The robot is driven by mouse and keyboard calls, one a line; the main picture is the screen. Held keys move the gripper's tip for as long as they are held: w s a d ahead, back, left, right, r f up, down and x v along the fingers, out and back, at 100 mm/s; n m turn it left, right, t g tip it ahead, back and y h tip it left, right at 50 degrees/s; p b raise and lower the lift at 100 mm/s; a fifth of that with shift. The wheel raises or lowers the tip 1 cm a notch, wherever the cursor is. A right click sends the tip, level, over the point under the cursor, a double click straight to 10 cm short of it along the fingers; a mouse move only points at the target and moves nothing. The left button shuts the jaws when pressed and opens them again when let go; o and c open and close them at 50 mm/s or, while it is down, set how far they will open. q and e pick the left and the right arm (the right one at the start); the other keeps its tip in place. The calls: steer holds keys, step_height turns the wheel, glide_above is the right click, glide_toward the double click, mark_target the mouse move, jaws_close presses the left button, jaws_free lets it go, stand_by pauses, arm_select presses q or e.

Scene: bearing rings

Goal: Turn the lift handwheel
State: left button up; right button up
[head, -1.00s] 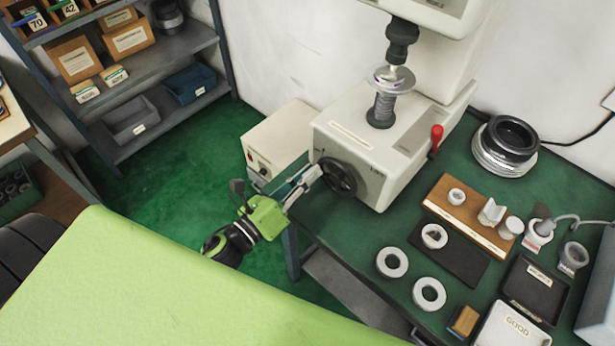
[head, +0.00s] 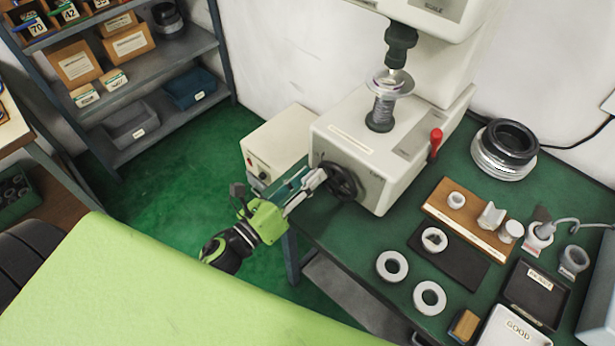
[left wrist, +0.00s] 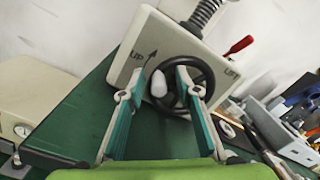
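The lift handwheel (head: 341,182) is a black spoked wheel on the front face of the cream machine (head: 365,145). In the left wrist view the wheel (left wrist: 207,83) lies just beyond my fingers, and a pale knob (left wrist: 158,83) shows at its left side. My left gripper (head: 319,178) reaches the wheel's left side from the left. In the left wrist view my left gripper (left wrist: 162,74) is open, with the knob seen between its teal-padded fingertips. Whether a finger touches the knob or rim is unclear. My right gripper is out of view.
A green-topped bench (head: 355,238) carries a wooden block holder (head: 468,215), loose rings (head: 392,266) and a black mat (head: 449,258). A red-knobbed lever (head: 436,142) stands on the machine's right. A cream box (head: 279,143) is behind my gripper. Shelves (head: 158,70) stand far left.

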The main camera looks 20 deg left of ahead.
arm_select(q)
steer(key=v, duration=1.2)
steer(key=shift+f, duration=0.1)
steer(key=s+a+f+n+g+y, duration=0.1)
steer(key=s+f+n+g+y, duration=0.15)
steer(key=f+n, duration=0.95)
steer(key=s+a+f+n+g+y, duration=0.1)
steer(key=f+n+g+y, duration=0.35)
steer(key=f, duration=1.35)
steer(key=s+f+n+g, duration=0.9)
steer(key=s+f+n, duration=0.5)
steer(key=s+f, duration=0.6)
steer(key=s, duration=0.4)
steer(key=shift+s+d+f+h, duration=0.2)
steer(key=shift+f+h, duration=0.15)
steer(key=shift+h, duration=0.05)
